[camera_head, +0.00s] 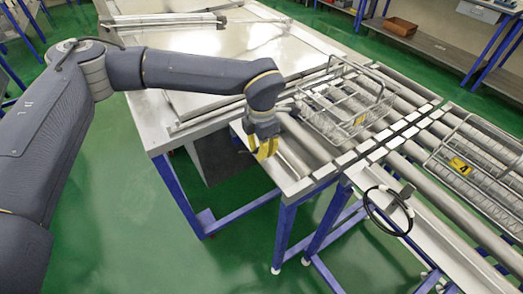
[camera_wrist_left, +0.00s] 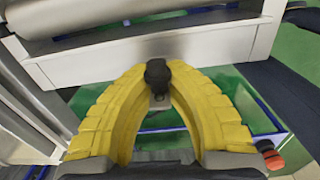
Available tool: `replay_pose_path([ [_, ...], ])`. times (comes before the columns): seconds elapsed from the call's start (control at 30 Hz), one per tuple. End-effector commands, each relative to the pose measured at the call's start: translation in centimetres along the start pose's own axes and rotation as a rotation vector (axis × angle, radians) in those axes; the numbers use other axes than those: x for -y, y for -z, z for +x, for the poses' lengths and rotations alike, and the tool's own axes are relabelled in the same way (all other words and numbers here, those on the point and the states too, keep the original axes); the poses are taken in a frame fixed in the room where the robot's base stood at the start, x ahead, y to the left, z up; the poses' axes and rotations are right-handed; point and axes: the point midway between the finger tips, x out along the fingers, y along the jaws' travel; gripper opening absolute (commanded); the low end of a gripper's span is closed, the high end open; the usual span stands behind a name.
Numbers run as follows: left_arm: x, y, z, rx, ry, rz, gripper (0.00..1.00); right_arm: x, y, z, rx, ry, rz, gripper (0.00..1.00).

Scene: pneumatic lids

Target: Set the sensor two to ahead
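My left gripper (camera_head: 266,148) hangs at the near edge of the roller conveyor, its yellow fingers pointing down. In the left wrist view the two yellow fingers (camera_wrist_left: 158,80) bow inward, and their tips close on a small black piece on a grey bracket, which looks like a sensor (camera_wrist_left: 157,72). The fingers and arm hide this piece in the head view. Which number it bears cannot be read. A second black fitting with a looped black cable (camera_head: 401,196) is on the conveyor edge farther right. My right gripper is not in view.
A wire basket (camera_head: 340,105) sits on the rollers just behind my left gripper. Another basket (camera_head: 482,150) with a yellow label is at the right. A red-orange knob (camera_wrist_left: 272,158) shows at the lower right in the wrist view. Green floor lies open in front.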

Motion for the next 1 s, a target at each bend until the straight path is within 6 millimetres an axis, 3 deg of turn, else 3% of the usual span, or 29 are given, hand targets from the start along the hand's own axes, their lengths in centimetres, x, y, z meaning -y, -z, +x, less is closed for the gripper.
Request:
replay_pose_path([
  [0.67, -0.11, -0.13, -0.23, 0.005, -0.002, -0.056, 0.0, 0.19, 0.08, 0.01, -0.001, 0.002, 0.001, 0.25],
  [0.7, -0.11, -0.12, -0.23, 0.005, -0.002, -0.056, 0.12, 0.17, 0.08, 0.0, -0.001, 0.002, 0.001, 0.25],
  [0.93, -0.06, -0.06, -0.11, 0.002, -0.001, -0.055, 0.39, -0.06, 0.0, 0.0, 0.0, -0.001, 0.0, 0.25],
  [1.0, -0.05, -0.05, -0.09, 0.002, -0.001, -0.055, 0.42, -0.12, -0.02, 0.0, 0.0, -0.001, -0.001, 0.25],
])
